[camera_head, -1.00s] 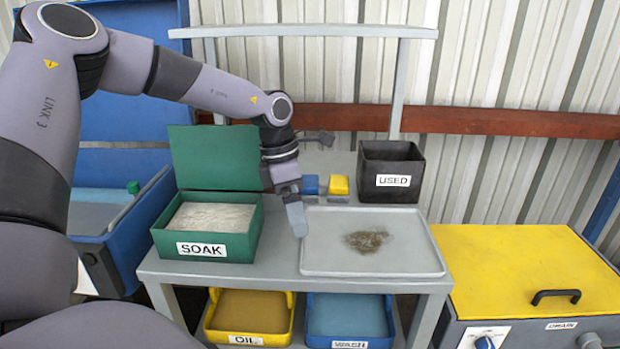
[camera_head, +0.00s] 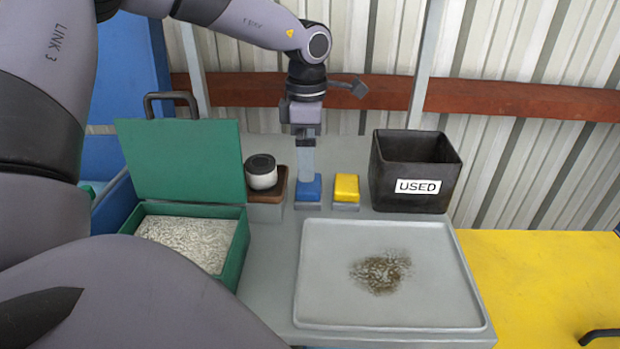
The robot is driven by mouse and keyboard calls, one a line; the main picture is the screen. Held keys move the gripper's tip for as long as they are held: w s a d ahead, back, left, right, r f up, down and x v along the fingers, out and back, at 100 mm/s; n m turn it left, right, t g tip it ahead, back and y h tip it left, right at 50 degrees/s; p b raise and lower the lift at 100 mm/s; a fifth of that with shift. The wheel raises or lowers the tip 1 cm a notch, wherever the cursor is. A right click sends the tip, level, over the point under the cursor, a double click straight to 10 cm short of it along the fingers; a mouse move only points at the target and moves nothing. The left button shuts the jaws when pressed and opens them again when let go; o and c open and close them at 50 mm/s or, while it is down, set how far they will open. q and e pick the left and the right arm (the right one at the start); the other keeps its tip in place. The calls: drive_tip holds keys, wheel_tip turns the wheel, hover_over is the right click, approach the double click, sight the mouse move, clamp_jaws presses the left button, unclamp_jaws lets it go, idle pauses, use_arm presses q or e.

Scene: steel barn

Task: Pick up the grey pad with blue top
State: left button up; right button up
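The grey pad with blue top (camera_head: 308,192) sits on the grey bench, behind the tray's left end, beside a pad with a yellow top (camera_head: 346,187). My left gripper (camera_head: 306,172) points straight down over the blue-topped pad. Its fingers line up one behind the other, so I cannot tell how far apart they are. The fingertips hide the back of the blue top. Whether they touch the pad is unclear. My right gripper is not in view.
A brown stand with a white, black-lidded jar (camera_head: 261,172) is left of the pads. The black USED bin (camera_head: 415,195) is to their right. The stained grey tray (camera_head: 318,308) lies in front. The open green box (camera_head: 238,247) holds pale granules.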

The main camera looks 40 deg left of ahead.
sight(309, 190)
use_arm(q)
drive_tip(key=shift+w+a, duration=0.15)
drive_tip(key=shift+w, duration=0.05)
drive_tip(key=shift+f, duration=0.15)
wheel_tip(309, 190, down, 7)
drive_tip(key=shift+r+p, duration=0.2)
drive_tip(key=shift+p, duration=0.15)
drive_tip(key=c, duration=0.9)
